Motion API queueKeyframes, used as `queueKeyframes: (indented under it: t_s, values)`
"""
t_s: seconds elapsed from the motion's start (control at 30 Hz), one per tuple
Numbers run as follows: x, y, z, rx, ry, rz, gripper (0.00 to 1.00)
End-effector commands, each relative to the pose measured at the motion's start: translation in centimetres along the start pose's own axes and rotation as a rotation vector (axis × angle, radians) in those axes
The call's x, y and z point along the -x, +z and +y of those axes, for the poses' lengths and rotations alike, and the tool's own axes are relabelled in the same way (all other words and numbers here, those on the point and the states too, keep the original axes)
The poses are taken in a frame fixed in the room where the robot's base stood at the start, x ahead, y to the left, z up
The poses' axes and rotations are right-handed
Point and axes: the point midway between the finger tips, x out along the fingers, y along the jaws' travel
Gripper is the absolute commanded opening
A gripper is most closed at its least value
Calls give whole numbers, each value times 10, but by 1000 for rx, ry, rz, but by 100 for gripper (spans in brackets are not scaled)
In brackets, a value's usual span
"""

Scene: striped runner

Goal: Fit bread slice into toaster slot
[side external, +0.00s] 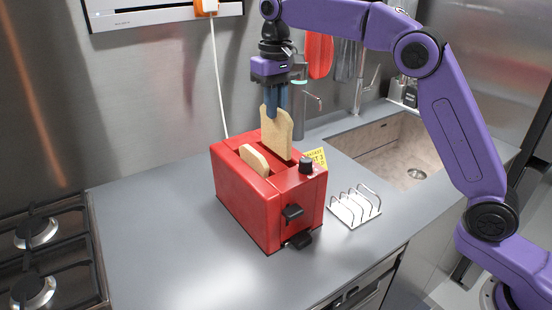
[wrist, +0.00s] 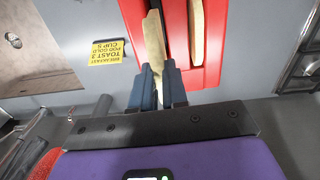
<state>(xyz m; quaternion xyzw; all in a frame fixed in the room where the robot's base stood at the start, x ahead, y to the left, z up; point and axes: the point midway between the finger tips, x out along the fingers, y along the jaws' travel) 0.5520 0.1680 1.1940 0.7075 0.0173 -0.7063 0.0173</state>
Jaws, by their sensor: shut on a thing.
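The red toaster (side external: 245,205) stands on the grey counter, its lever and knob facing the front right. One bread slice (side external: 254,162) sits in its near slot, with its top showing; it also shows in the wrist view (wrist: 196,30). My gripper (side external: 276,110) is shut on another bread slice (side external: 278,138), held upright by its top edge at the far slot. In the wrist view my gripper (wrist: 159,88) has its blue fingers on either side of this slice (wrist: 154,42). The slice's lower edge is hidden, so I cannot tell how deep it is in the slot.
A wire toast rack (side external: 355,207) stands right of the toaster. A yellow note (wrist: 107,52) lies beside the toaster. A sink (side external: 390,150) is behind right, and a gas hob (side external: 45,250) is far left. The counter left of the toaster is clear.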

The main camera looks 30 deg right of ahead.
Motion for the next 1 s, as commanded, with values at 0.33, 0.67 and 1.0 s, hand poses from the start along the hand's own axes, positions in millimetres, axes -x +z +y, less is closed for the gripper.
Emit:
queueKeyframes:
  t_s: [0.33, 0.67, 1.0]
  values:
    - [-46, 0, 1, 0, 0, -1, 0]
    - [-82, 1, 1, -1, 1, -1, 0]
    - [-86, 0, 0, 0, 0, 0, 0]
